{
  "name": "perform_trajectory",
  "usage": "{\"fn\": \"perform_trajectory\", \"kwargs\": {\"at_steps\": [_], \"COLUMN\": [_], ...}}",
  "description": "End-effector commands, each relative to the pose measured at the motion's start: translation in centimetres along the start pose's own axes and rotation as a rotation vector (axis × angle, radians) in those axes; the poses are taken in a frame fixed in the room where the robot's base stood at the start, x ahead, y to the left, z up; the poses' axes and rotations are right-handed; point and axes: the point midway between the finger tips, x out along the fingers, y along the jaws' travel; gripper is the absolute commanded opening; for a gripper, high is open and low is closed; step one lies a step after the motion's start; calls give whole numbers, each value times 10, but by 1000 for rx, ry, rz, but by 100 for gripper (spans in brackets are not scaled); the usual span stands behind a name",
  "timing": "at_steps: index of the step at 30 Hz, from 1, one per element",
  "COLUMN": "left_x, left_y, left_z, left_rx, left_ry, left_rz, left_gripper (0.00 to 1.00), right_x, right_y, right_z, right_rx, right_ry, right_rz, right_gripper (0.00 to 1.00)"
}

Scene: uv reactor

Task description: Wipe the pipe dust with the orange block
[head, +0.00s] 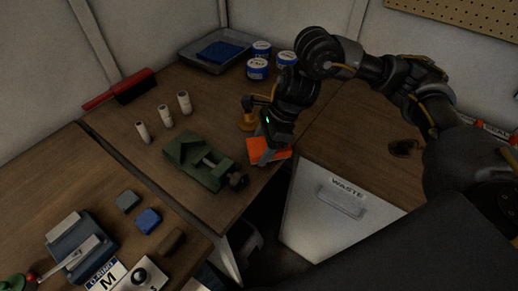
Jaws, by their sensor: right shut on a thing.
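My right gripper (262,152) reaches down over the front right edge of the left-hand table. It is shut on the orange block (282,148), a flat bright orange piece partly hidden by the fingers. The block is right of a green vise (190,163), which has a grey cylindrical part at its right end. Three short pale pipe-like cylinders stand behind the vise: left (142,132), middle (166,116) and right (184,102). I cannot make out dust on any of them. My left gripper is not in view.
A red-handled brush (125,90) lies at the back left. A grey tray (200,60) with a blue cloth and blue-white tins (258,69) stand at the back. A white WASTE bin (310,225) is in front. Small blocks (148,221) lie on the near left table.

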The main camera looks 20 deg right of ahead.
Motion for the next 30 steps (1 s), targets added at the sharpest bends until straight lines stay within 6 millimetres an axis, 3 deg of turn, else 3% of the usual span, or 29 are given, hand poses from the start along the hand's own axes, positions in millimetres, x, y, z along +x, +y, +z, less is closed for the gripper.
{"fn": "perform_trajectory", "kwargs": {"at_steps": [16, 30], "left_x": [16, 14], "left_y": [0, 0], "left_z": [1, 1], "left_rx": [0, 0], "left_ry": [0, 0], "left_rz": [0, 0], "left_gripper": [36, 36], "right_x": [-8, -12], "right_y": [-27, -28], "right_z": [-27, -27], "right_rx": [0, -2], "right_ry": [2, 1], "right_rz": [-1, 0], "right_gripper": [25, 25]}}
